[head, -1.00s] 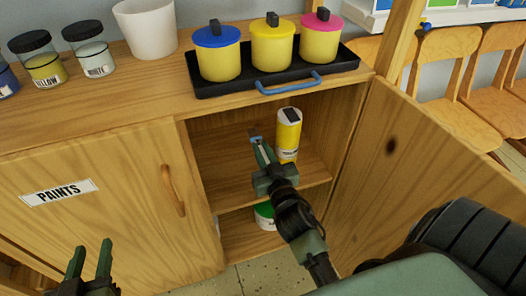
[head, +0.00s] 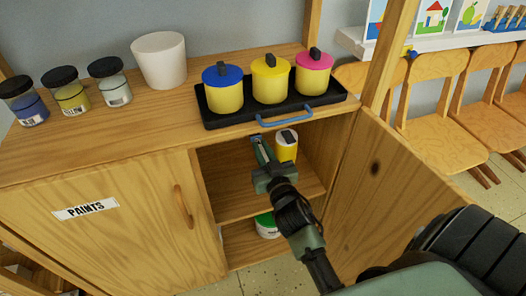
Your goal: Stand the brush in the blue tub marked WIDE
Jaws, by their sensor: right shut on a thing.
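My right gripper (head: 258,145) is shut at the front of the open cupboard, just below the counter edge. A small thing with a blue end (head: 256,139) shows at its fingertips; it may be the brush, but it is too small to tell. No blue tub marked WIDE is in clear view. My left gripper is out of view.
A yellow container (head: 286,153) stands on the upper shelf, close right of my right gripper. A green-and-white tub (head: 266,226) is below. The cupboard door (head: 375,190) stands open on the right. A black tray (head: 215,119) with three lidded yellow pots, a white pot (head: 160,62) and paint jars stand on the counter.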

